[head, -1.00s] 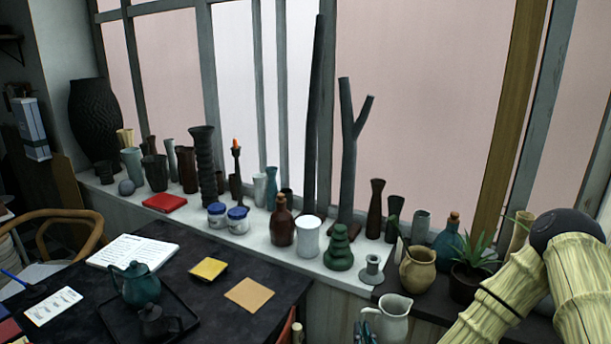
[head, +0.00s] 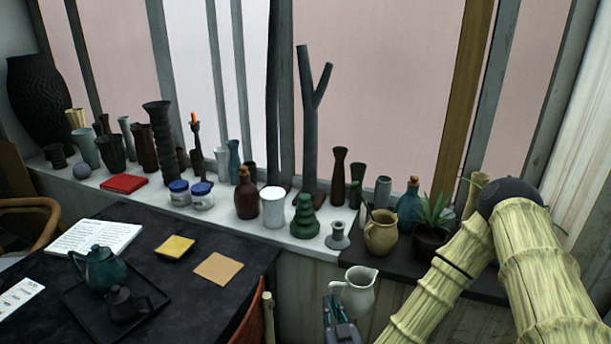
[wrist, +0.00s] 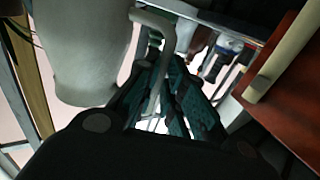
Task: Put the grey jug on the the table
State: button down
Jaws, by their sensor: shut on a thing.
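The grey jug (head: 357,292) is a pale jug with a spout, held upright in the air in front of the window ledge. In the wrist view the jug (wrist: 85,50) fills the upper left, with its handle between the fingers. My gripper (head: 340,318) is shut on the jug's handle, and it also shows in the wrist view (wrist: 160,85). The dark table (head: 200,310) is at the lower left in the head view. The jug is apart from the table, to its right.
The table holds a teal teapot (head: 98,268) on a tray (head: 150,288), an open book (head: 95,238), a yellow square (head: 175,247) and a tan square (head: 218,268). The white ledge (head: 310,243) is crowded with vases.

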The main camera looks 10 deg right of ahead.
jog(key=s+f, duration=0.4)
jog(key=f, duration=0.1)
jog(key=shift+s+f, duration=0.2)
jog(key=shift+s, duration=0.2)
